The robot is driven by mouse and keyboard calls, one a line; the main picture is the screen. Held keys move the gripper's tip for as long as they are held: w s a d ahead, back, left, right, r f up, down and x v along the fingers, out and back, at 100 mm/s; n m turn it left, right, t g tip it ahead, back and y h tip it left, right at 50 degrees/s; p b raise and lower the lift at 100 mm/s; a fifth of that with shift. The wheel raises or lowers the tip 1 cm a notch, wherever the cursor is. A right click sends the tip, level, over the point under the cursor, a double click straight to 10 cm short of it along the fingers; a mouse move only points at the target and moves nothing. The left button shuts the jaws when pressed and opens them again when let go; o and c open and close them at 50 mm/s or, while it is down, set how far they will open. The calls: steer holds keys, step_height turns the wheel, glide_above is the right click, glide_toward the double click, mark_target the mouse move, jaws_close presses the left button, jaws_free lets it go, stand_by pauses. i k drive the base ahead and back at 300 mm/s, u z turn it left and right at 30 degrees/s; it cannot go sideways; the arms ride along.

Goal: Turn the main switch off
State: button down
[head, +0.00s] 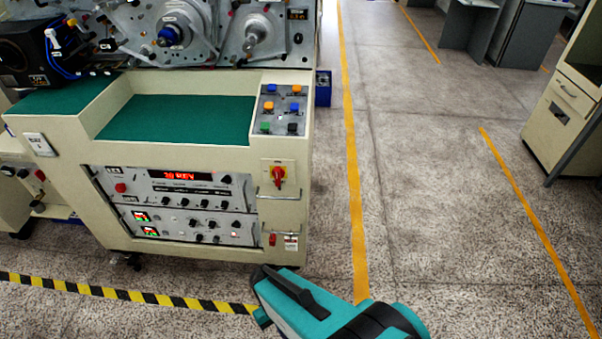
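The main switch (278,176) is a red rotary handle on a yellow plate, on the front right of the cream machine cabinet (75,215). Its handle looks roughly upright. The red display (180,176) on the panel to its left is lit. My arm, teal and black, comes in from the bottom of the view. Its front end (262,292) is below the switch in the picture and apart from it. I cannot make out the gripper's fingers, so whether it is open or shut does not show.
A button panel (281,109) sits above the switch, and a small red part (272,240) sits below it. Black-yellow tape (120,294) and an orange line (352,190) mark the floor. The floor right of the cabinet is clear up to a cream cabinet (566,100).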

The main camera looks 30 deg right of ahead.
mark_target(277, 172)
steer(key=z, duration=0.65)
steer(key=k, duration=1)
steer(key=u, duration=0.05)
steer(key=i, duration=0.9)
